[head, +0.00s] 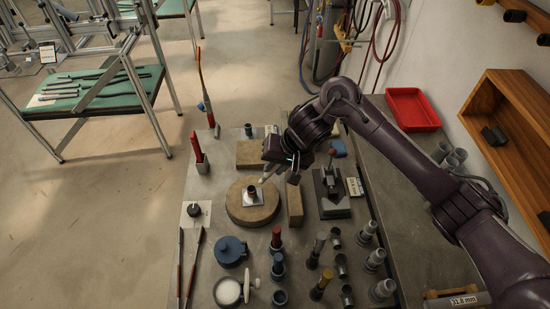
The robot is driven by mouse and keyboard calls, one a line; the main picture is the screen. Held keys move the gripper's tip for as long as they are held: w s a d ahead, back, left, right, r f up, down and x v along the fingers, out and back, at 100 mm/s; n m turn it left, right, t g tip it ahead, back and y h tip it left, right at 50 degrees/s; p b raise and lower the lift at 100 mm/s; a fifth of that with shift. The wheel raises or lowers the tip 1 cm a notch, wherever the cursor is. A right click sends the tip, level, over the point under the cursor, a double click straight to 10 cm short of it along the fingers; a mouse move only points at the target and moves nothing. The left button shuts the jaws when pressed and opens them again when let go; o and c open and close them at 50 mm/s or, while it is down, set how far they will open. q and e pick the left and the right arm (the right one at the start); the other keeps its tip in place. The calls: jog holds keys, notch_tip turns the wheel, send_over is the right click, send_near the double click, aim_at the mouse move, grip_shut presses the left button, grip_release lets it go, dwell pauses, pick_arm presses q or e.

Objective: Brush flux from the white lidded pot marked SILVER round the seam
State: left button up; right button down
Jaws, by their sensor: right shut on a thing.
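The work piece, a short dark tube on a pale square base (252,195), stands upright on a round tan block (240,212). My right gripper (278,165) is above and just right of it, shut on a slim thing with a pale tip pointing down-left towards the tube. I cannot tell whether the tip touches it; the fingers hide most of the held thing. A round pot with white inside (228,292) is at the bench's front, with a pale disc-like part (250,282) beside it. No SILVER marking is readable. A blue pot (230,251) stands behind it. My left gripper is not in view.
Two long thin tools (193,262) lie at the bench's left edge. Several tubes and fittings (340,265) stand at the front right. A dark stand (332,200) is right of the round block. A torch (206,95) rises at the back left.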

notch_tip(320, 180, down, 8)
jog(key=b, duration=0.4)
jog(key=shift+s+a+m+y, duration=0.3)
jog(key=shift+s+m, duration=0.1)
jog(key=shift+f, duration=0.7)
dwell(0.9)
jog(key=shift+w+d+p, duration=0.2)
jog(key=shift+w+p, duration=0.6)
jog(key=shift+p, duration=0.45)
dwell(0.6)
